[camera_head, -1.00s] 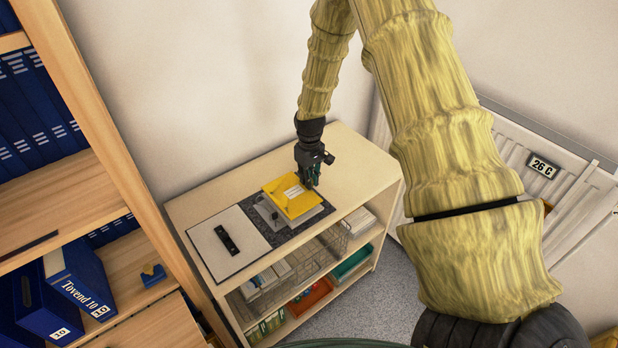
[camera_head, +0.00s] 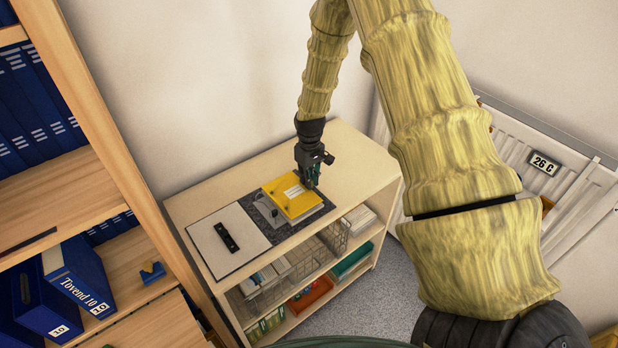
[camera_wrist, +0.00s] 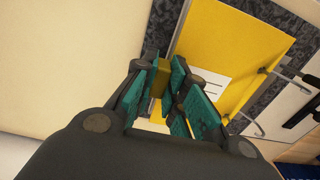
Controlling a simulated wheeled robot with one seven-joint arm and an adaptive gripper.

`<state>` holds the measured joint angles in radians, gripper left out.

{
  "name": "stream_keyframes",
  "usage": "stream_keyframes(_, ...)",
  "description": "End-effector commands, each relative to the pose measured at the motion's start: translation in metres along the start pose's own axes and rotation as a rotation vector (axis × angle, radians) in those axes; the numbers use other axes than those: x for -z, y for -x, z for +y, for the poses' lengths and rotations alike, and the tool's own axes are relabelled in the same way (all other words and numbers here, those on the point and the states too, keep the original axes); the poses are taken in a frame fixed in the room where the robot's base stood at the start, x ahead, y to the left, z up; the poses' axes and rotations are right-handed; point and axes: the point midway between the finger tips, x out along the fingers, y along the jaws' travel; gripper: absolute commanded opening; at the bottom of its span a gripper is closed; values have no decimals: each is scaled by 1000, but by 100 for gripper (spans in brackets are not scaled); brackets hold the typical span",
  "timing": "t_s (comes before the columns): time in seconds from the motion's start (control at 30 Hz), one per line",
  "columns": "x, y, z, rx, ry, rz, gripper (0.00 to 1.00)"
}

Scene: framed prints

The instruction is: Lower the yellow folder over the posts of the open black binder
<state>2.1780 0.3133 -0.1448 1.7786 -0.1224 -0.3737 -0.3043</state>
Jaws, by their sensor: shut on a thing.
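The yellow folder (camera_head: 291,199) lies nearly flat just above or on the right part of the open black binder (camera_head: 228,238), on the low shelf's top. My gripper (camera_head: 311,180) is shut on the folder's far right edge. In the wrist view the teal fingers (camera_wrist: 172,88) pinch a yellow strip at the folder's edge, and the yellow folder (camera_wrist: 232,55) with a white label spreads beyond them. The binder's metal posts and lever (camera_wrist: 285,70) show at the folder's opposite edge. I cannot tell whether the posts pass through the folder's holes.
The low shelf (camera_head: 345,160) has a bare top right of and behind the binder. Wire baskets and coloured trays (camera_head: 310,293) fill its lower levels. A bookcase with blue binders (camera_head: 80,285) stands at left, a radiator (camera_head: 560,205) at right, and a wall behind.

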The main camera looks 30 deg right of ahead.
Motion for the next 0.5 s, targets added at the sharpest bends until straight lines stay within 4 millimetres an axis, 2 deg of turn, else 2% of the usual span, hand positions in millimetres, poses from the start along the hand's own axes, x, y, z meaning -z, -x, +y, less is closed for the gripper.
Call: stream_keyframes(0.5,0,-5,0,0,0,0,0)
